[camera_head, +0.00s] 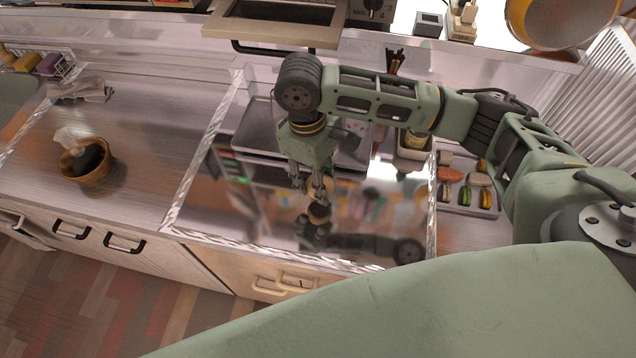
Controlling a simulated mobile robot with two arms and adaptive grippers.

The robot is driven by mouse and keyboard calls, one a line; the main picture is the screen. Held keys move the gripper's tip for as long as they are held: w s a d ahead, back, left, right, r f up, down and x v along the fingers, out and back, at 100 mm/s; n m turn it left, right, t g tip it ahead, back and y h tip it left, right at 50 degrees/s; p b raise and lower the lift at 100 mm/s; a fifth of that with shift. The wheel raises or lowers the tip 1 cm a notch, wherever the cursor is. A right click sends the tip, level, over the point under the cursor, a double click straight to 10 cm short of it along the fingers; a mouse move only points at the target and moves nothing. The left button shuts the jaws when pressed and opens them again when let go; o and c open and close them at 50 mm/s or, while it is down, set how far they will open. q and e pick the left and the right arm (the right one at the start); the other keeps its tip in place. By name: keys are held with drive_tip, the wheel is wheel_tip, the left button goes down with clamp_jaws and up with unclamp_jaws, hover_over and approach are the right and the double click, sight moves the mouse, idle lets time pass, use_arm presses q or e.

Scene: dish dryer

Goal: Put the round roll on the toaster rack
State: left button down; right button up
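My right gripper (311,189) reaches down over the glossy glass counter panel. A small tan-brown round thing, seemingly the round roll (329,187), is at its fingertips, partly hidden by them. I cannot tell whether the fingers grip it or only stand around it. It is close to the glass, with a mirror image just below. The toaster (290,35), a beige-framed oven with a black handle, is at the top edge and seems to have its door lowered. Its rack is cut off by the picture edge and unclear. My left gripper is not in view.
A dark grey tray (258,128) lies behind the gripper. A tray of macarons (483,198) is to the right. A wooden bowl (98,173) and a grey cloth (82,91) are on the left counter, which has clear room. A large pan (560,25) is at top right.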

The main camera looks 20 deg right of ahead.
drive_tip(key=shift+w+a+f, duration=0.15)
drive_tip(key=shift+w+f, duration=0.25)
drive_tip(key=shift+f, duration=1.85)
drive_tip(key=shift+f+p, duration=0.15)
drive_tip(key=shift+p, duration=0.15)
drive_tip(key=o, duration=1.1)
